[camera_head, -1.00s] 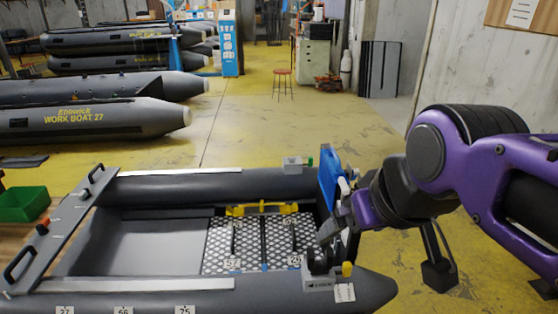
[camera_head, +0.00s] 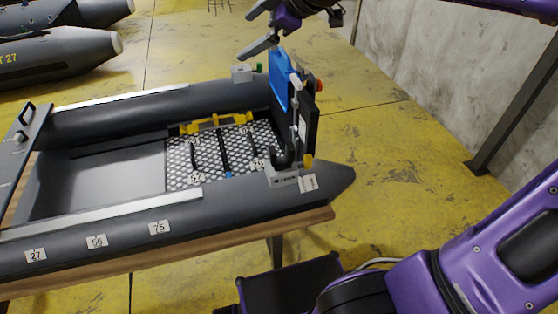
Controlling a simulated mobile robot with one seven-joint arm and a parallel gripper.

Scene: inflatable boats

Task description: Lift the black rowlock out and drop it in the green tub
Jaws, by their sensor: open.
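The black rowlock (camera_head: 284,153) appears to stand in a grey block (camera_head: 284,177) on the near tube of the grey inflatable boat (camera_head: 110,238), at its right end; its dark shape merges with the dark board behind. A yellow knob (camera_head: 307,160) is on the block's right side. My gripper (camera_head: 248,34) is open and empty at the top of the view, its fingers pointing left. In the picture it is above the blue panel and well apart from the rowlock. The green tub is out of view now.
A blue panel (camera_head: 279,80) and dark upright board (camera_head: 302,112) stand at the boat's right end. Another grey block (camera_head: 241,73) with a green knob sits on the far tube. The boat rests on a wooden table (camera_head: 225,243).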

